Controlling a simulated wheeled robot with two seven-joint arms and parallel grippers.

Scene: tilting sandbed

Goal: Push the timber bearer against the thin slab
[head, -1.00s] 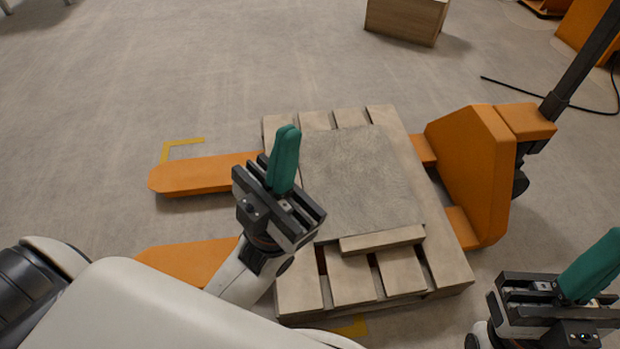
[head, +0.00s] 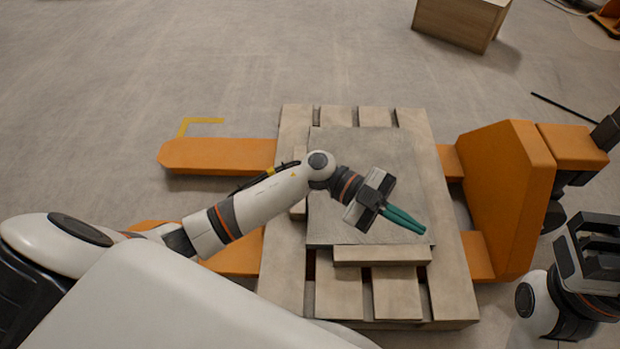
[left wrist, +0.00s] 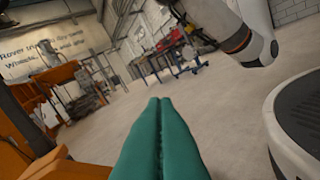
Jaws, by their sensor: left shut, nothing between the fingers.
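The thin slab (head: 350,145), a grey rough square plate, lies flat on the wooden pallet (head: 450,285). A pale timber bearer (head: 380,256) lies along the slab's near edge; it looks close against it, but I cannot tell if they touch. Another pale wooden strip (head: 299,157) shows at the slab's left side, partly hidden by my left arm. My left gripper (head: 425,231) is shut and empty, over the slab's near right corner; its teal fingers also show together in the left wrist view (left wrist: 160,102). My right gripper (head: 595,250) is at the right edge, its fingers not clearly seen.
The pallet sits on an orange pallet truck (head: 505,190), whose forks (head: 215,155) stick out to the left. A wooden box (head: 460,22) stands on the floor at the back. The floor at the upper left is clear.

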